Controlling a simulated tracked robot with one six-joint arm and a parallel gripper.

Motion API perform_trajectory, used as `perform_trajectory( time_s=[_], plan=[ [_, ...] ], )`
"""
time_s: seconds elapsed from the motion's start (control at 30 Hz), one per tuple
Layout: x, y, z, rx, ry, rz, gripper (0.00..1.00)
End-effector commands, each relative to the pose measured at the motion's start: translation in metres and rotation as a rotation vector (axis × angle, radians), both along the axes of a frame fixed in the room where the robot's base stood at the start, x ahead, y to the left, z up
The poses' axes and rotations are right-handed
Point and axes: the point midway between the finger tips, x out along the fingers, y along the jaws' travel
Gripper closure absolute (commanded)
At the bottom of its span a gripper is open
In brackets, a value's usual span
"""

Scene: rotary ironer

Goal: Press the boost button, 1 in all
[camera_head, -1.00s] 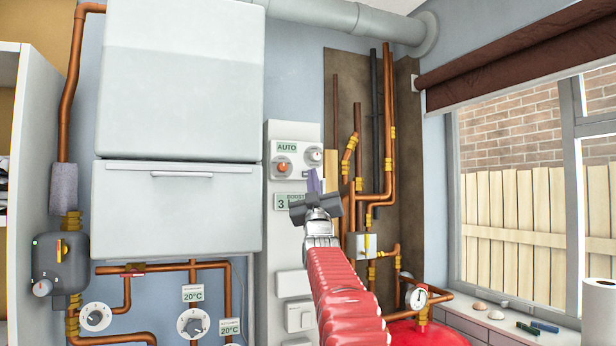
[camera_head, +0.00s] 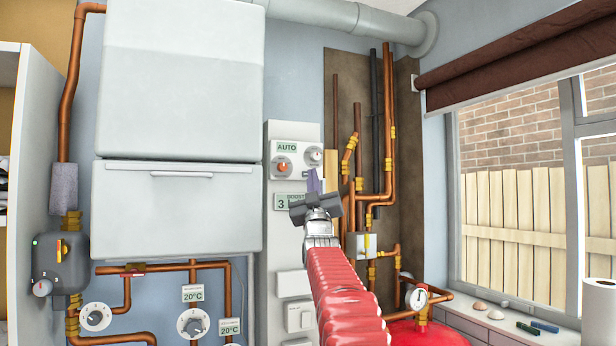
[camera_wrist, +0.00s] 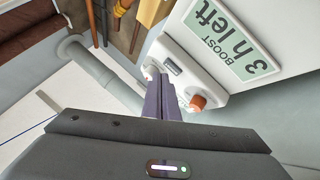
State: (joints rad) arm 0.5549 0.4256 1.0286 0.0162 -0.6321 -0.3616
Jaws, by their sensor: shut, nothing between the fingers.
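The boost display (camera_head: 290,201) is a pale green plate on the tall white control panel (camera_head: 281,243). In the wrist view the display (camera_wrist: 235,40) appears turned and reads "BOOST 3 h left". I cannot make out the boost button; my gripper covers part of the panel beside the display in the head view. My gripper (camera_head: 314,179) is shut and empty, in front of the panel's right side. In the wrist view its purple-grey fingers (camera_wrist: 160,86) are together. I cannot tell whether the tips touch anything.
Above the display are an AUTO label (camera_head: 286,147), an orange knob (camera_head: 282,167) and a white knob (camera_head: 316,155). Copper pipes (camera_head: 388,150) run close to the right of the panel. A large white cabinet (camera_head: 180,130) stands to its left. White switches (camera_head: 298,317) sit lower down.

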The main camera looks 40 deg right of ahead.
Motion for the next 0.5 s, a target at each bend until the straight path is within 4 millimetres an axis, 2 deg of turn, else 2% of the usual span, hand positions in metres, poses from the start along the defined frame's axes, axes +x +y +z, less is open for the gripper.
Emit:
perform_trajectory(
  time_s=[0.5],
  plan=[
    [0.0077,-0.0020,0.0015,0.000,0.000,0.000,1.00]
  ],
)
